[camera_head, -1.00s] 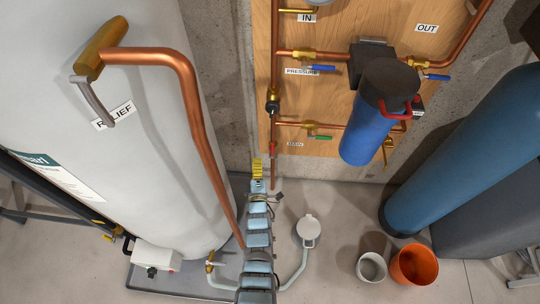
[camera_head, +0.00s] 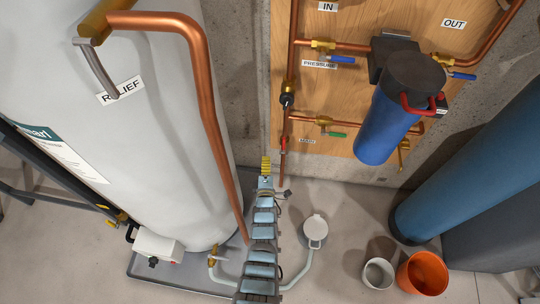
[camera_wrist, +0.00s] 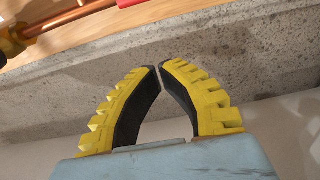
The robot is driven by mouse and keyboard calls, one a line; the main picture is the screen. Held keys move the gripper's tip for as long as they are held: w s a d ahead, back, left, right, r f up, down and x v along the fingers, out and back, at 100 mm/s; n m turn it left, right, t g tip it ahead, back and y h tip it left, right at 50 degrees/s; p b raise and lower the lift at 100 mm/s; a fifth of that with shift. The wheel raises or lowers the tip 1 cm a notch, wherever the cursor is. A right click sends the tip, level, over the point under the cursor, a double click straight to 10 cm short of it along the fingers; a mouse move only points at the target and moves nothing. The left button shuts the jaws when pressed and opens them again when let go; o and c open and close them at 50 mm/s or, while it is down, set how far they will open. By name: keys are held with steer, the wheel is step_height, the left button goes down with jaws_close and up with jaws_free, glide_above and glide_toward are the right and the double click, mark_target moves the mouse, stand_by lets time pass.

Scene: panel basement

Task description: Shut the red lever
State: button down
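A small red lever (camera_head: 283,145) sits on the vertical copper pipe beside the MAIN label (camera_head: 307,141), low on the wooden panel. It appears to lie along the pipe. In the wrist view, part of a red piece (camera_wrist: 130,2) shows at the top edge, beside a copper pipe and a brass fitting. My gripper (camera_head: 265,160), with yellow-ribbed fingers, is just left of and below the lever, apart from it. In the wrist view, my gripper's fingertips (camera_wrist: 160,66) nearly meet with nothing between them.
A green lever (camera_head: 336,135) and blue levers (camera_head: 341,60) are on nearby pipes. A blue filter housing (camera_head: 385,127) with a red handle hangs to the right. The white tank (camera_head: 100,150) and its copper pipe (camera_head: 208,110) stand left. Concrete wall (camera_wrist: 240,55) faces the fingers.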

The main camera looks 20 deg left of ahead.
mark_target(284, 145)
steer(key=w+b, duration=0.4)
steer(key=w, duration=0.5)
steer(key=shift+b, duration=0.35)
stand_by(0.3)
steer(key=shift+s+d, duration=0.1)
steer(key=shift+d, duration=0.1)
steer(key=shift+d+r, duration=0.15)
steer(key=shift+d, duration=0.1)
stand_by(6.0)
